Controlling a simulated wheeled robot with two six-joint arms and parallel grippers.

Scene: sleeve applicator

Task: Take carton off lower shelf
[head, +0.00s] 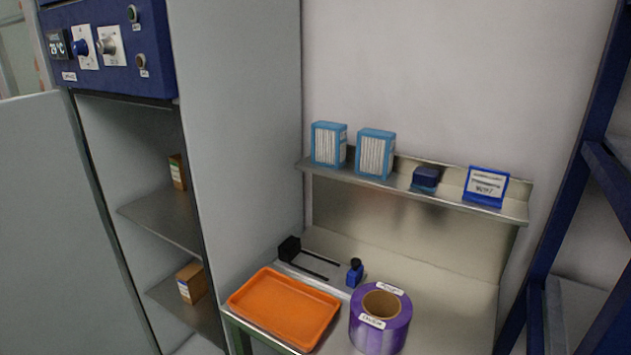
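In the head view, a small brown carton (191,282) with a pale label stands on the lower shelf (203,314) of the open cabinet at the left. A second small brown carton (178,172) with a green and white label stands on the upper shelf (165,218), near the cabinet's right wall. Neither of my grippers shows in the view, and nothing touches either carton.
The cabinet door (48,225) stands open at the left. A grey side wall (243,130) separates the cabinet from a bench with an orange tray (284,308) and a purple roll (380,325). A wall shelf (440,198) holds blue boxes. A blue frame (575,175) stands at the right.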

